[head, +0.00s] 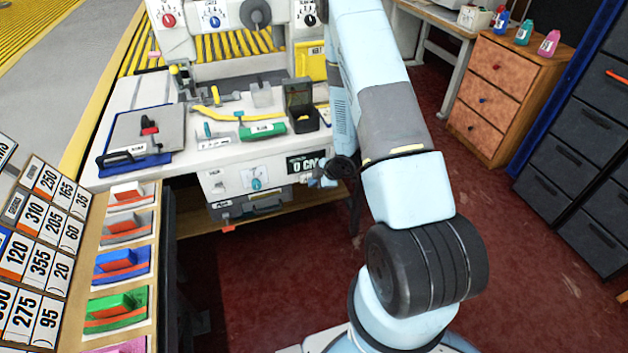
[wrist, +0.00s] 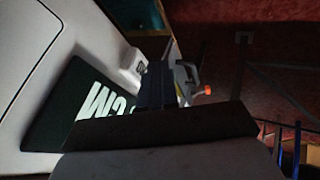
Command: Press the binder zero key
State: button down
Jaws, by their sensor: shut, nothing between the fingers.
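The binder's front panel (head: 225,181) is in the head view, with its dark display (head: 307,163) reading 0 CM. The display also shows in the wrist view (wrist: 62,108), partly covered by my gripper. A small pale block with a dark label (wrist: 131,62) sits on the panel beside the display in the wrist view. It may be the zero key, but its label is too small to read. My gripper (head: 321,180) is shut and empty, just right of the display in the head view. Its dark fingers (wrist: 157,85) are close to the block; I cannot tell whether they touch it.
A blue knob (head: 256,184) is on the panel left of the display. Above it, the binder's top holds a green piece (head: 263,130) and a dark open box (head: 301,104). A wooden drawer unit (head: 503,85) is at right; red floor between is clear.

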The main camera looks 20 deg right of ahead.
jog(key=s+v, duration=0.1)
jog(key=v, duration=0.9)
jog(key=shift+s, duration=0.4)
jog(key=d+r+m+h, duration=0.1)
jog(key=r+m+h, duration=0.15)
jog(key=r, duration=0.65)
jog(key=d+r+m+t+h, duration=0.1)
jog(key=r+m+h, duration=0.15)
jog(key=r, duration=0.65)
jog(key=d+r+m+h, duration=0.15)
jog(key=r+m, duration=0.25)
jog(key=r, duration=0.6)
jog(key=s+a+r+m+y, duration=0.1)
jog(key=s+a+r+m, duration=0.3)
jog(key=s+r, duration=0.4)
jog(key=s+a+r+m+g+y, duration=0.1)
jog(key=s+a+r+m, duration=0.2)
jog(key=s+r, duration=0.5)
jog(key=s+a, duration=0.1)
jog(key=s, duration=0.5)
jog(key=shift+s+r+m, duration=0.15)
jog(key=shift+s+m, duration=0.25)
